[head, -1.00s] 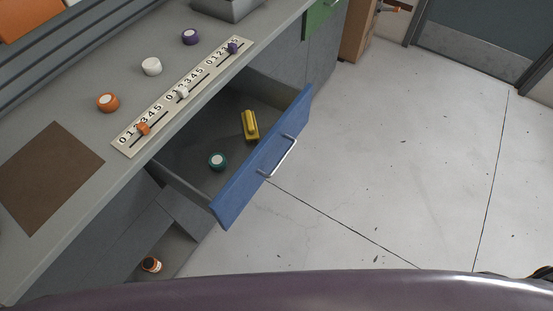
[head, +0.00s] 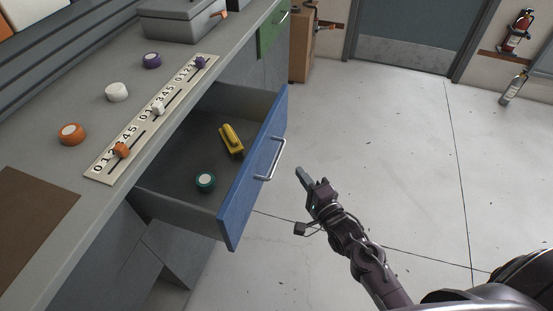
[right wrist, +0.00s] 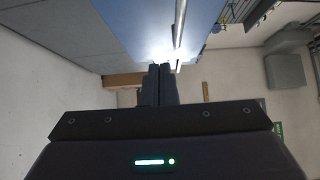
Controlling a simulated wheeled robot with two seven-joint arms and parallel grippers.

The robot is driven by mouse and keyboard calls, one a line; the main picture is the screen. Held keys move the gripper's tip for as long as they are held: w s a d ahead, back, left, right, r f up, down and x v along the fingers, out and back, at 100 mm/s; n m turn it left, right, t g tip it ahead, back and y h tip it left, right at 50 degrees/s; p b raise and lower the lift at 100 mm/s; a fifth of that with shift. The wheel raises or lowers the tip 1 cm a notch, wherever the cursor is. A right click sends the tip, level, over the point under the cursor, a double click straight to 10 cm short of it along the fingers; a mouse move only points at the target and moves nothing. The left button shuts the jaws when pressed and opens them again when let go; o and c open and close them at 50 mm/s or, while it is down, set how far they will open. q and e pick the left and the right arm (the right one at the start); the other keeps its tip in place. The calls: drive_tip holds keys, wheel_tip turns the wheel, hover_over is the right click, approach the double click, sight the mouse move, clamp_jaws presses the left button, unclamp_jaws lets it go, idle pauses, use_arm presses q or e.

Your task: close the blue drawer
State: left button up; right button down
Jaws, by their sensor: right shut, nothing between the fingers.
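The blue drawer (head: 252,178) stands open from the grey counter, with a silver bar handle (head: 274,160) on its front. Inside it lie a yellow object (head: 231,141) and a green round object with a white top (head: 205,181). My right gripper (head: 302,174) is shut and empty, just right of the handle and apart from it in the head view. In the right wrist view the shut fingers (right wrist: 158,70) point toward the blue drawer front (right wrist: 150,25) and its handle (right wrist: 180,22). My left gripper is not in view.
The counter top holds a numbered slider strip (head: 103,172), orange, white and purple round knobs, a brown mat (head: 35,205) and a grey box (head: 180,20). A green drawer (head: 272,30) is farther back. A cardboard box (head: 302,45) stands beyond.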

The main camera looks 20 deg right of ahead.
sight(270, 148)
drive_tip(key=w+a, duration=0.1)
drive_tip(key=w, duration=0.1)
drive_tip(key=w+a, duration=0.1)
drive_tip(key=w, duration=0.2)
drive_tip(key=w+a, duration=0.2)
drive_tip(key=shift+w, duration=0.35)
drive_tip(key=shift+w+a, duration=0.2)
drive_tip(key=shift+a, duration=0.1)
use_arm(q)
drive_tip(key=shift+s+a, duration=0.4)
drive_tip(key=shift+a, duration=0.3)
